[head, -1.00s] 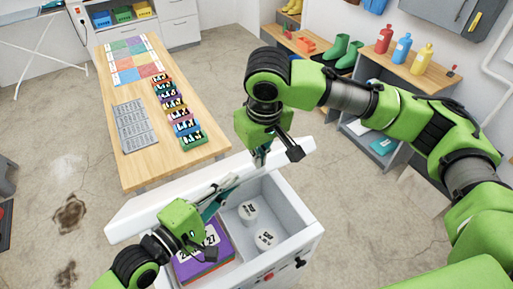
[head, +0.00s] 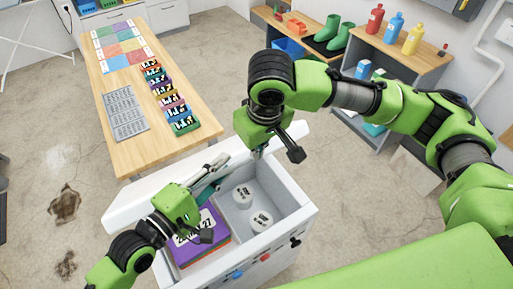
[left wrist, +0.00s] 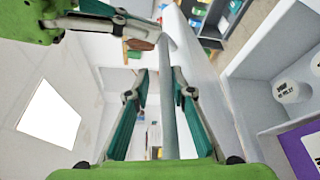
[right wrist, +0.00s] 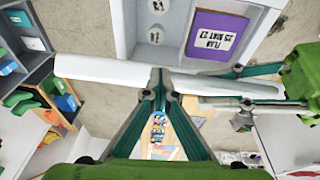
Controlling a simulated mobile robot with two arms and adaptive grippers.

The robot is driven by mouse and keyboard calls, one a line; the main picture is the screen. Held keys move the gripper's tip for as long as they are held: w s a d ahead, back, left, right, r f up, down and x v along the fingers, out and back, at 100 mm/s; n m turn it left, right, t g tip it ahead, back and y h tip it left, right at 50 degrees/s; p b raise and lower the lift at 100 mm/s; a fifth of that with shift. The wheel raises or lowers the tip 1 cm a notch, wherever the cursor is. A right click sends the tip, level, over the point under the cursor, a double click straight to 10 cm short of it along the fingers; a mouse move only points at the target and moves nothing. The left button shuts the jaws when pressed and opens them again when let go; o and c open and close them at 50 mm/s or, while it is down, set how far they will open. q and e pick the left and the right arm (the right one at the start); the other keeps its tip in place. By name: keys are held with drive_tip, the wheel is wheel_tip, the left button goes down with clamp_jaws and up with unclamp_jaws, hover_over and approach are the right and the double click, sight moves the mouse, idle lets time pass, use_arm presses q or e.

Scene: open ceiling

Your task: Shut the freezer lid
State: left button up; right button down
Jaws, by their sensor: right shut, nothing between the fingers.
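The white freezer (head: 285,220) stands open in front of me. Its white lid (head: 128,205) is raised along the far side and crosses the right wrist view (right wrist: 100,70) as a bar. Inside are a purple labelled box (head: 190,240) and two white round tubs (head: 243,194). My left gripper (head: 220,168) is at the lid; in the left wrist view (left wrist: 163,75) its teal fingers are apart, with the lid's narrow edge seen between them. My right gripper (head: 260,153) is shut and empty at the lid's right part; in the right wrist view its fingertips (right wrist: 160,85) meet by the lid. Contact is unclear.
A wooden table (head: 180,95) with coloured packs and a grey tray (head: 124,117) stands beyond the freezer. Shelving (head: 405,55) with bottles and green boots is at the back right.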

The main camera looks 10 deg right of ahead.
use_arm(q)
drive_tip(key=shift+r, duration=0.25)
